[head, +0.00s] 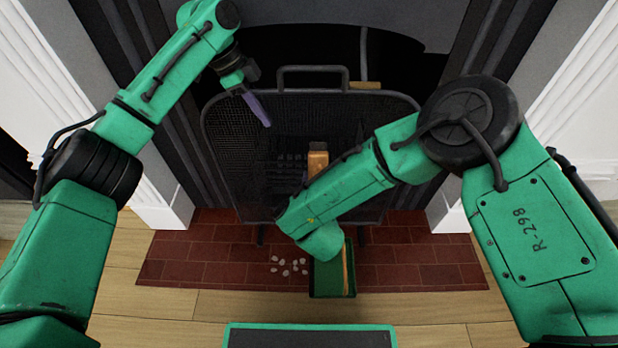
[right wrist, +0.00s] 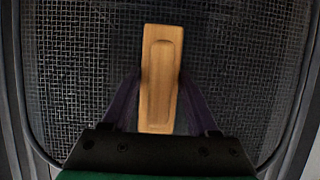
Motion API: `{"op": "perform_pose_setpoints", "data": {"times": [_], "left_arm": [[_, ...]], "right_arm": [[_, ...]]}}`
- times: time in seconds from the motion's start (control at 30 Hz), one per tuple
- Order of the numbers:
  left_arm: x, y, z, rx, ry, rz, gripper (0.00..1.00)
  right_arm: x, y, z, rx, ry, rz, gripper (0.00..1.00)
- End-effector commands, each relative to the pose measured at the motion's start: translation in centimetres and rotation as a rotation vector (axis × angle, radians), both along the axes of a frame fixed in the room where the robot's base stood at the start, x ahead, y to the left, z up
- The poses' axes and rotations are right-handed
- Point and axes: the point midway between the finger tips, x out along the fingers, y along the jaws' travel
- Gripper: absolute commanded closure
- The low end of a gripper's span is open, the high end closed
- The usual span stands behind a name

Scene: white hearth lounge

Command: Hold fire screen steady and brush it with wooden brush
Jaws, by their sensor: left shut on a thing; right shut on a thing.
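The fire screen (head: 235,150) is a dark mesh panel in a black frame with a top handle. It stands upright on the hearth before the fireplace opening; its mesh fills the right wrist view (right wrist: 75,70). My left gripper (head: 262,112) is shut on the screen's upper left part, at the top bar. The wooden brush (head: 318,162) is in front of the mesh, low in the middle. My right gripper (right wrist: 159,80) is shut on the brush (right wrist: 160,85), with a purple finger on each side. Whether the bristles touch the mesh is hidden.
A red brick hearth (head: 205,250) lies under the screen, with several white pebbles (head: 289,267) on it. A green tray (head: 320,285) with a wooden strip (head: 346,270) sits below my right wrist. White mantel pillars (head: 570,110) flank the opening. Wood floor (head: 150,310) is clear in front.

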Motion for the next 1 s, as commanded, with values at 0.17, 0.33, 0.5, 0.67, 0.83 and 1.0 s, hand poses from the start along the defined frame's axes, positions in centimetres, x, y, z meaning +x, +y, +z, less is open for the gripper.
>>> {"op": "perform_pose_setpoints", "data": {"times": [0.17,0.33,0.5,0.67,0.83,1.0], "left_arm": [[-0.2,-0.1,0.0,-0.002,0.006,-0.007,1.00],[-0.2,-0.1,0.0,-0.002,0.006,-0.007,1.00],[-0.2,-0.1,0.0,-0.001,0.006,-0.007,1.00],[-0.1,0.0,0.0,-0.001,0.005,-0.005,1.00],[-0.1,0.0,0.0,0.000,0.005,-0.005,1.00],[-0.1,0.0,0.0,0.000,0.004,-0.005,1.00]], "right_arm": [[0.3,-1.4,0.3,-0.001,-0.011,-0.009,0.85],[0.2,-3.3,0.3,-0.001,-0.011,-0.009,0.85],[0.1,-3.9,0.3,-0.002,-0.011,-0.008,0.85],[0.0,-5.5,0.3,-0.001,-0.009,-0.008,0.85],[-0.2,-6.9,0.2,0.000,-0.008,-0.005,0.85],[0.0,-6.9,1.1,0.000,-0.008,-0.005,0.85]]}}
